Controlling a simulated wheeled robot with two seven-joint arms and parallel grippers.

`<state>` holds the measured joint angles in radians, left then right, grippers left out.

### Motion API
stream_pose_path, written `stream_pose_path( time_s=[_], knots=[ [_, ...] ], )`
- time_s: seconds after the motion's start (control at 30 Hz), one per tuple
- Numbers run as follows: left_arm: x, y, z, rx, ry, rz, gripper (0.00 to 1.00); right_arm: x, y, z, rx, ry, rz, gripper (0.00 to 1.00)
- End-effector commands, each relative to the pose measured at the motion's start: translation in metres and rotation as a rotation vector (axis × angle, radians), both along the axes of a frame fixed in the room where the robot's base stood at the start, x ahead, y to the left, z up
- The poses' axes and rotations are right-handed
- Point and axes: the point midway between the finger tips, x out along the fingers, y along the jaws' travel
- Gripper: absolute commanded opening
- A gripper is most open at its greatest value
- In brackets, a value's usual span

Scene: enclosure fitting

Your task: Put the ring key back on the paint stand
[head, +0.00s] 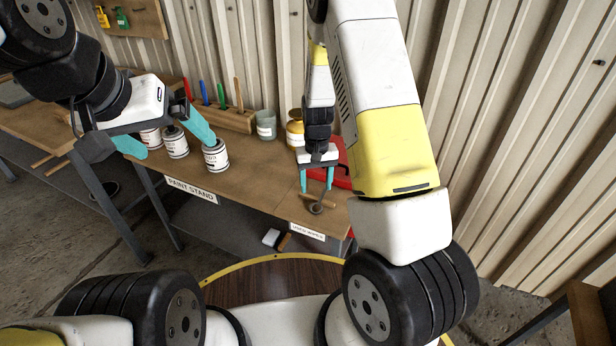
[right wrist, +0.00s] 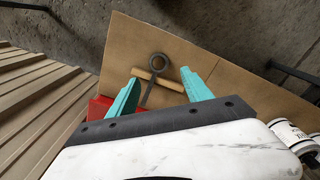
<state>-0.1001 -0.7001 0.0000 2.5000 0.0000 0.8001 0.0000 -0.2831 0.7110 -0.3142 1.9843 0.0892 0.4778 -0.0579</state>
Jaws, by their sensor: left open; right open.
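The ring key, with a dark metal ring (head: 317,208) and a pale wooden crossbar, is over the paint stand's brown top (head: 262,187) near its front right edge. In the right wrist view the ring (right wrist: 158,61) shows just beyond the fingertips, with the crossbar across the gap between them. I cannot tell whether it rests flat on the top. My right gripper (head: 316,191) is open with its teal fingers either side of the key's shank; it also shows in the right wrist view (right wrist: 161,82). My left gripper (head: 180,148) is open and empty near the paint cans.
Several white paint cans (head: 216,157) stand at the left of the stand. Behind are a wooden block with coloured tools (head: 225,119), a glass jar (head: 266,126) and a yellow container (head: 295,130). A red object (head: 344,181) lies beside my right gripper. A corrugated wall (head: 510,130) rises at right.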

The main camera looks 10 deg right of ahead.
Motion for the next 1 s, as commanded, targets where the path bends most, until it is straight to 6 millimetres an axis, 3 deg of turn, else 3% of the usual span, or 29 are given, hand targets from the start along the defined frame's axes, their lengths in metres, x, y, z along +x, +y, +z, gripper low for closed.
stream_pose_path(
  time_s=[0.33, 0.47, 0.53, 0.8, 1.0],
  knots=[
    [0.000, 0.000, 0.000, 0.000, 0.000, 0.000, 1.00, -0.002, 0.001, 0.046, 0.017, -0.015, -0.003, 0.58],
    [0.000, 0.000, 0.000, 0.000, 0.000, 0.000, 1.00, -0.010, 0.004, 0.093, 0.067, -0.065, -0.015, 0.58],
    [0.000, 0.000, 0.000, 0.000, 0.000, 0.000, 1.00, -0.020, 0.005, 0.127, 0.102, -0.104, -0.019, 0.58],
    [0.000, 0.000, 0.000, 0.000, 0.000, 0.000, 1.00, -0.083, 0.004, 0.242, 0.197, -0.264, -0.007, 0.58],
    [0.000, 0.000, 0.000, 0.000, 0.000, 0.000, 1.00, -0.146, 0.000, 0.299, 0.220, -0.394, 0.014, 0.58]
  ],
)
